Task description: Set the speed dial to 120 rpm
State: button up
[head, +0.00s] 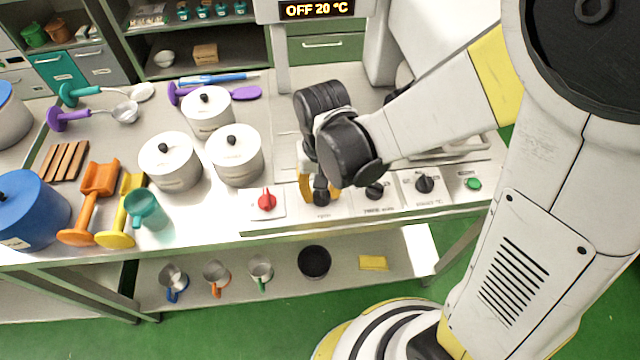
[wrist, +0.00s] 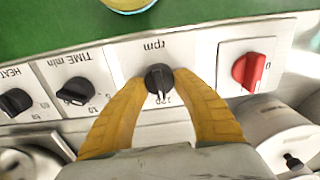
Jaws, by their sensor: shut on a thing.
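The speed dial (head: 321,197) is a black knob on the panel's front strip. In the wrist view the panel appears upside down, with "rpm" above the speed dial (wrist: 158,79). My gripper (head: 313,188) comes down on it from above. In the wrist view the yellow fingers of my gripper (wrist: 159,85) are shut on the dial, one on each side. The dial's light pointer mark points down in the wrist view, close to a partly hidden number that looks like 120. The fingers hide the other scale marks.
The red switch (head: 267,202) is left of the speed dial. The time dial (head: 374,191), heat dial (head: 424,184) and green button (head: 473,184) are to its right. White lidded pots (head: 236,156) stand behind left. The display (head: 318,9) reads OFF 20 °C.

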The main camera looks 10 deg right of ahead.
dwell(0.4)
jog(key=o, duration=1.2)
notch_tip(320, 180, up, 12)
